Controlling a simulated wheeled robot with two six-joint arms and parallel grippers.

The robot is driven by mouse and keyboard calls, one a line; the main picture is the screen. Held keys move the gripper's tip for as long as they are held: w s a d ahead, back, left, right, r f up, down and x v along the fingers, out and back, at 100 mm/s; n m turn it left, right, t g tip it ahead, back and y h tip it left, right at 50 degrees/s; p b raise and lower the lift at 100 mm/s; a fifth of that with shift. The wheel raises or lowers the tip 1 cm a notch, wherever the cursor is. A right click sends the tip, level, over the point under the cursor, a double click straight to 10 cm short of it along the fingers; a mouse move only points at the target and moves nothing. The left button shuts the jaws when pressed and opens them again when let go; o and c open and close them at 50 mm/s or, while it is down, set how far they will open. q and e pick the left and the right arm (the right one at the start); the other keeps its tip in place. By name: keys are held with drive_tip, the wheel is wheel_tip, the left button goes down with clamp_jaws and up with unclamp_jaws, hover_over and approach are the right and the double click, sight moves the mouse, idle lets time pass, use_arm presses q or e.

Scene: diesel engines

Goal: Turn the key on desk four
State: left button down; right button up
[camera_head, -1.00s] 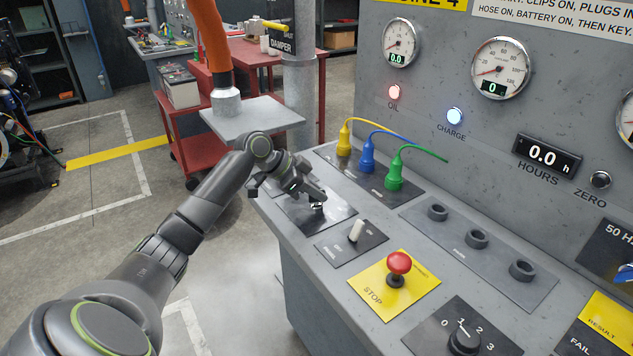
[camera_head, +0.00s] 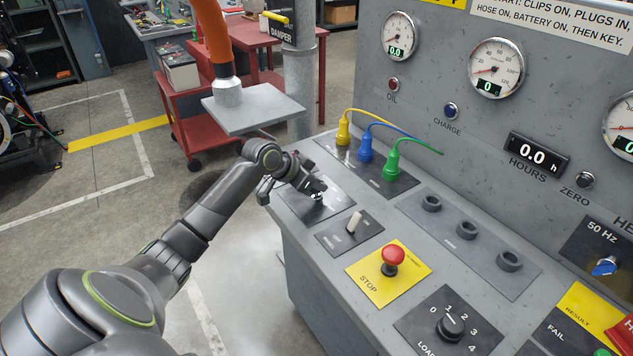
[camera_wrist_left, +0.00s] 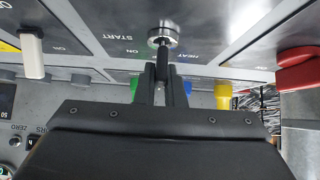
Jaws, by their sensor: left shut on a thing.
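The key switch (camera_head: 317,196) sits on a dark plate (camera_head: 322,208) at the left end of the grey desk. In the left wrist view its round metal barrel (camera_wrist_left: 163,36) stands out beside the printed words START, ON and HEAT. My left gripper (camera_head: 315,188) is over the switch, and in the left wrist view (camera_wrist_left: 163,80) its narrow fingers are shut on the dark key (camera_wrist_left: 162,62) at the barrel. The fingers hide part of the key, so I cannot tell its exact angle. The OIL lamp (camera_head: 393,84) and CHARGE lamp (camera_head: 451,110) are dark. My right gripper is out of view.
Yellow, blue and green plugs (camera_head: 365,149) stand behind the switch. A white toggle (camera_head: 355,222) and red stop button (camera_head: 393,254) are nearer. A grey plate under an orange hose (camera_head: 255,108) is behind my left gripper.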

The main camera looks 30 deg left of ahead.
use_arm(q)
drive_tip(key=c, duration=1.5)
unclamp_jaws()
drive_tip(key=shift+b+v, duration=0.3)
drive_tip(key=shift+v, duration=8.4)
drive_tip(key=shift+d, duration=0.1)
